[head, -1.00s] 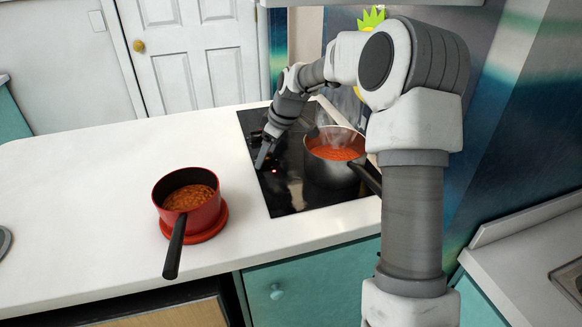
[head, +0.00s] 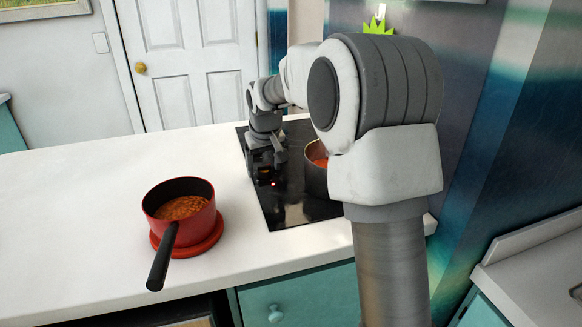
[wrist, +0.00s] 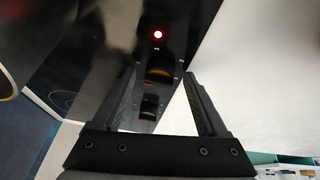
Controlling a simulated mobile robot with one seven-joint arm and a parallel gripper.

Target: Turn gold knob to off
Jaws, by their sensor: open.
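In the wrist view a gold-brown knob (wrist: 159,73) sits on the black cooktop panel, between my two fingertips. In the head view my gripper (head: 266,178) points down at the left edge of the cooktop (head: 283,211), hiding the knobs there. The gold knob's setting is not readable.
A pot of orange-red food (head: 317,180) stands on the cooktop, partly hidden by my arm. A red pot of beans (head: 205,223) stands on a red base on the white counter (head: 80,220), left of the cooktop. The counter's far left is clear.

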